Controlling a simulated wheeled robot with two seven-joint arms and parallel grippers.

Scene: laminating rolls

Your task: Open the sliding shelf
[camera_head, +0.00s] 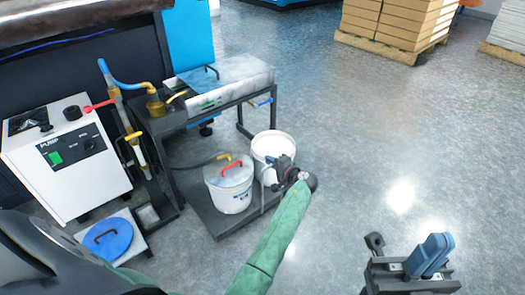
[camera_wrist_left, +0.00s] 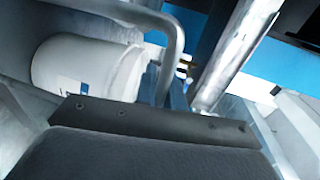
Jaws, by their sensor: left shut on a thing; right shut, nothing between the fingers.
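The sliding shelf (camera_head: 205,214) is a low dark platform under the metal table, sticking out onto the floor with two white buckets on it. A grey bent-tube handle (camera_head: 262,196) stands at its right end; the tube also shows close up in the left wrist view (camera_wrist_left: 178,50). My left gripper (camera_head: 272,178), on the green-sleeved arm, is shut on the handle beside the rear bucket; its fingertips are partly hidden. My right gripper (camera_head: 430,256), dark with blue fingers, is shut and empty at the bottom right, away from the shelf.
One bucket (camera_head: 231,200) has a lid with a red handle; the other bucket (camera_head: 272,144) is open. Cartons (camera_head: 395,20) on a pallet are far back. Floor to the right is clear.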

